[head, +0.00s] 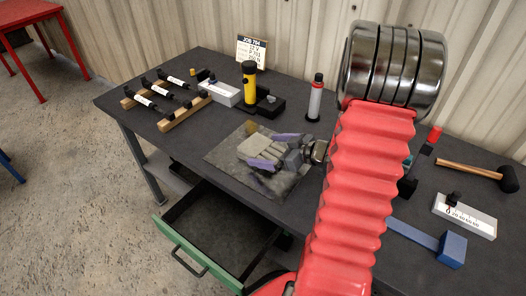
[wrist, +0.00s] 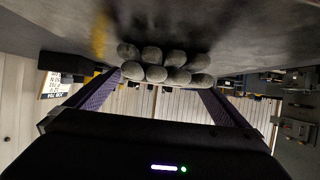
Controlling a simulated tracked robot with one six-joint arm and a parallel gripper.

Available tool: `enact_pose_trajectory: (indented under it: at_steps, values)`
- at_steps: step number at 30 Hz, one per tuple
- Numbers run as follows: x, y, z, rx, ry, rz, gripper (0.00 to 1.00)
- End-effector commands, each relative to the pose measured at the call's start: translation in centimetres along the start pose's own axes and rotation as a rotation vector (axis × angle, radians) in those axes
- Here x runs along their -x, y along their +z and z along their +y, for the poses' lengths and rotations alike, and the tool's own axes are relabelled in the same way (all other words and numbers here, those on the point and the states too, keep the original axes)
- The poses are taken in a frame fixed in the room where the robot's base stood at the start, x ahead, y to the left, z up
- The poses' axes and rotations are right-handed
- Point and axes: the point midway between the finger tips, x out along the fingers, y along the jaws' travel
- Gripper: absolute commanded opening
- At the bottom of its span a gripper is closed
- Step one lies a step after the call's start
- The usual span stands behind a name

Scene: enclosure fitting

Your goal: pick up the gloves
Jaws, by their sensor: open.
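The gloves (head: 256,149) are pale grey and lie as a pile on a grey mat (head: 226,156) on the dark workbench. My gripper (head: 275,151) is low over the mat with its purple fingers open, one on each side of the gloves. In the wrist view the rounded grey finger ends of the gloves (wrist: 165,66) show between the purple fingers of my gripper (wrist: 160,84). I cannot tell whether the fingers touch the gloves. Part of the gloves is hidden by my gripper in the head view.
Black tools lie across wooden rails (head: 186,114) at left. A green-fronted drawer (head: 189,262) is open below. A hammer (head: 476,170) and blue block (head: 452,250) lie right.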

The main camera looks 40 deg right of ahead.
Motion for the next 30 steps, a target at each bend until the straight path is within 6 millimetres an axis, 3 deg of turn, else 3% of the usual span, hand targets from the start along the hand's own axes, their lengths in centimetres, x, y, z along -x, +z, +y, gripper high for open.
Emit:
enact_pose_trajectory:
  at_steps: [7, 24, 30]
  values:
    - [-2.8, 0.2, -0.1, 0.0, -0.002, 0.0, 1.0]
    - [-2.9, 0.1, 0.0, 0.0, 0.0, 0.0, 1.0]
    - [-2.9, 0.1, 0.0, 0.0, 0.0, 0.0, 0.86]
